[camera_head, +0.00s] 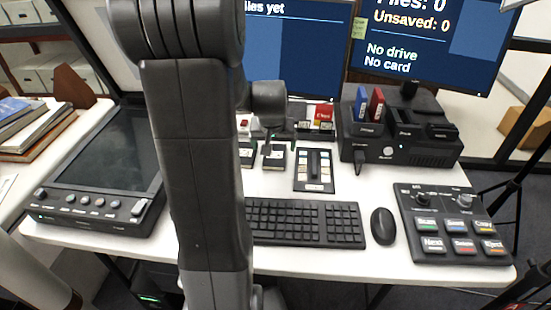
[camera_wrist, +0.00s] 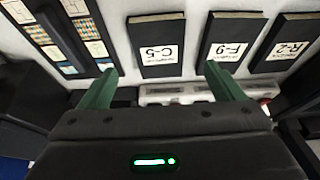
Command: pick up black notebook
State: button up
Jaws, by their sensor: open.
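No object is clearly marked as the black notebook. Three flat black items with white labels lie in a row in the wrist view: one reading C-5 (camera_wrist: 151,33), one reading F-9 (camera_wrist: 235,27) and one reading R-2 (camera_wrist: 278,62). Their text is upside down there. My gripper (camera_wrist: 158,69) is open and empty, its green fingers apart, with the C-5 item beyond and between the tips. In the head view my gripper (camera_head: 271,135) is above the desk, near a small black labelled item (camera_head: 274,160). My arm hides part of the row.
A keyboard (camera_head: 305,223), mouse (camera_head: 383,226) and button box (camera_head: 455,224) lie nearer on the white desk (camera_head: 350,270). A black dock (camera_head: 400,146) and monitors (camera_head: 435,42) stand behind. A flat screen unit (camera_head: 105,165) is left.

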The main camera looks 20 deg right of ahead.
aim_at(275, 155)
jog(key=x, duration=0.5)
jog(key=shift+w+d+f+b, duration=0.1)
jog(key=shift+w+f+b, duration=0.05)
jog(key=shift+f+b, duration=0.2)
jog(key=shift+r, duration=0.1)
jog(key=c, duration=1.1)
